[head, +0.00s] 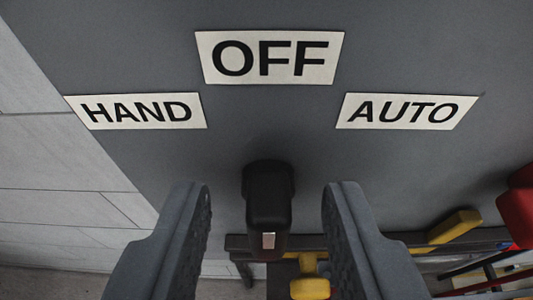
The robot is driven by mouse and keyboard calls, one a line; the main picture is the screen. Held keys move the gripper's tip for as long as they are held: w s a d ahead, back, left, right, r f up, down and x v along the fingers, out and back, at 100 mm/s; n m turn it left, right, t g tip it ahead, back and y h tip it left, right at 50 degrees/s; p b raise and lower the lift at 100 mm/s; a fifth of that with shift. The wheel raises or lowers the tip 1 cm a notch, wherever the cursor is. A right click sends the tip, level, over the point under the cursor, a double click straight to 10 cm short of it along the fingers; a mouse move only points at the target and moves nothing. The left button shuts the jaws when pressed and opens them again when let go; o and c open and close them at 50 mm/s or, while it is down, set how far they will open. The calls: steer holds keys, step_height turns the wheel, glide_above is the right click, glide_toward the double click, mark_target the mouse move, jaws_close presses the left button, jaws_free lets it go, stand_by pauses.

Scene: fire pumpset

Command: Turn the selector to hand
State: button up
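The black selector knob (267,200) stands out from a grey panel in the lower middle of the head view. A small pale mark (268,240) shows on its near end. The knob looks upright in the picture, in line with the OFF label (270,57) above it. The HAND label (136,110) is at upper left and the AUTO label (406,111) at upper right. My gripper (265,205) is open, with one finger on each side of the knob. A clear gap shows between each finger and the knob.
The grey panel (270,130) fills most of the view. A pale tiled wall (50,170) is at left. Yellow levers (455,228) and a red part (517,205) are at lower right, beyond the panel. Another yellow piece (309,288) shows below, between the fingers.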

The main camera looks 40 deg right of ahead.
steer(key=shift+w+d+f, duration=0.15)
steer(key=shift+w+d, duration=0.1)
